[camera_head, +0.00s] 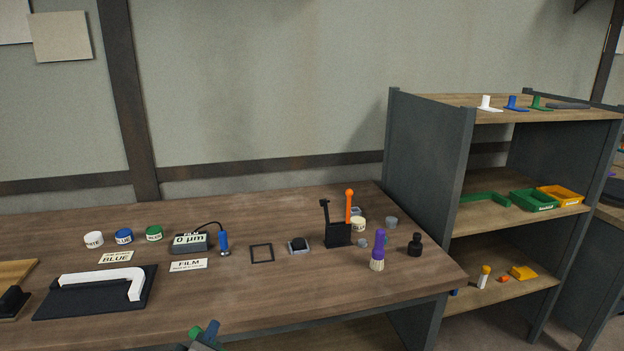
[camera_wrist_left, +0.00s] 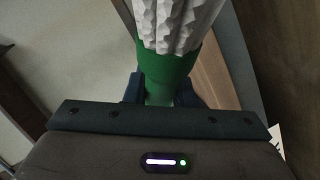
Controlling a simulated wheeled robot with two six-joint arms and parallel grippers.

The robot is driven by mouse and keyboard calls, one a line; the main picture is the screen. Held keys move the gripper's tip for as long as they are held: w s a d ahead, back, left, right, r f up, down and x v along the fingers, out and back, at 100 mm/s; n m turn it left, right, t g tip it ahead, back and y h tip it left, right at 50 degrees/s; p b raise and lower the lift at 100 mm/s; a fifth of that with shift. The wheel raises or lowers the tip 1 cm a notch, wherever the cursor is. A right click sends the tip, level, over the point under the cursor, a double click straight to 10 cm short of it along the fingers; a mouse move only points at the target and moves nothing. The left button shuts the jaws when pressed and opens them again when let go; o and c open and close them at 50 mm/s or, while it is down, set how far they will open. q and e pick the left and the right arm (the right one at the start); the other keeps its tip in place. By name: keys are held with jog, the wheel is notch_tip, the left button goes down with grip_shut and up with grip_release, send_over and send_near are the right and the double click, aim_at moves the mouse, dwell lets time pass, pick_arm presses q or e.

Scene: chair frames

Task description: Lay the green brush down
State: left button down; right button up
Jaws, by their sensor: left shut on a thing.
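The green brush (camera_wrist_left: 168,72) fills the upper middle of the left wrist view, with a green handle and collar and pale bristles running past the top edge. My left gripper (camera_wrist_left: 160,92) is shut on its green handle. In the head view my left gripper (camera_head: 206,336) shows at the bottom edge, in front of the workbench's near edge. A small green part of the brush (camera_head: 194,332) shows there beside a blue finger. The rest of the brush is hidden or out of frame. My right gripper is not in view.
The workbench (camera_head: 330,280) holds a white handle on a black mat (camera_head: 50,305), paint jars (camera_head: 124,236), a film gauge (camera_head: 190,241), a black square frame (camera_head: 262,253), a black holder (camera_head: 338,234), a purple brush (camera_head: 378,250) and a black bottle (camera_head: 415,245). Shelves (camera_head: 430,150) stand right. The bench's front middle is bare.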

pick_arm(q)
jog(key=shift+s+r, duration=1)
jog(key=shift+s, duration=0.95)
jog(key=x, duration=0.2)
jog(key=f+x, duration=0.1)
jog(key=x, duration=0.1)
